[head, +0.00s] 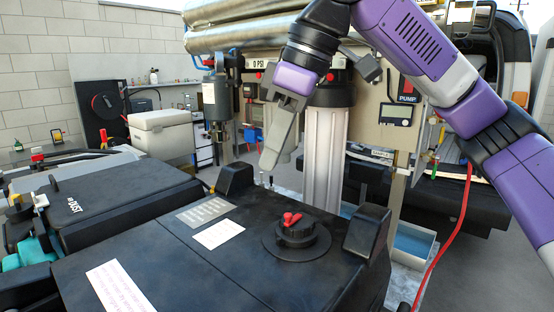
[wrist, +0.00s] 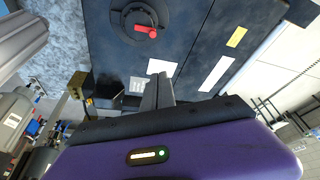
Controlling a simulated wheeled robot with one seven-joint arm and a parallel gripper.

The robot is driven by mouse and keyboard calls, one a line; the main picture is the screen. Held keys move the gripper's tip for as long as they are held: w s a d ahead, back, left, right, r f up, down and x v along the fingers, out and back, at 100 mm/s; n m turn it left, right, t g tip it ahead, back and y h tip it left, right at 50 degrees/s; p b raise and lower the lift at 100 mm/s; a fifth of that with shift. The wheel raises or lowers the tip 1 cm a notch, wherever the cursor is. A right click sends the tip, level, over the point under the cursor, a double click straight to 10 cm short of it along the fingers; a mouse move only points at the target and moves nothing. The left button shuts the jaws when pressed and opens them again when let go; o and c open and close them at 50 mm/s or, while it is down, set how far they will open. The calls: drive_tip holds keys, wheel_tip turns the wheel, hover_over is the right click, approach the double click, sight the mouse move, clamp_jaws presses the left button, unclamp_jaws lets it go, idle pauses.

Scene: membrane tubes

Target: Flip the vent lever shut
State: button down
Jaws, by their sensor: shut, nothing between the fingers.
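The red vent lever (head: 291,219) sits on top of a round black cap (head: 297,236) on the black tank. In the wrist view the lever (wrist: 146,31) is a short red bar reaching from the cap's middle towards its lower right edge. I cannot tell if it stands up or lies flat. My gripper (head: 268,166) is shut and empty. It points down above the tank's far edge, behind and left of the cap, clear of the lever. The wrist view shows its fingers (wrist: 157,78) below the cap, near a white label.
The black tank (head: 130,250) fills the front. Black raised blocks stand at its corners (head: 235,178) and (head: 367,231). A clear filter housing (head: 324,150) rises just behind the tank, right of my gripper. A red hose (head: 440,248) hangs at the right. The air above the tank top is free.

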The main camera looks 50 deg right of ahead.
sight(293, 216)
drive_tip(key=p+x, duration=0.1)
drive_tip(key=x, duration=0.7)
drive_tip(key=shift+f, duration=0.15)
drive_tip(key=shift+s+d+p, duration=0.25)
drive_tip(key=shift+s+d, duration=0.05)
drive_tip(key=shift+s, duration=0.3)
drive_tip(key=shift+s+d+p, duration=0.25)
drive_tip(key=shift+s, duration=0.35)
drive_tip(key=shift+s+d+f, duration=0.2)
drive_tip(key=shift+s+d, duration=0.1)
drive_tip(key=shift+s, duration=0.3)
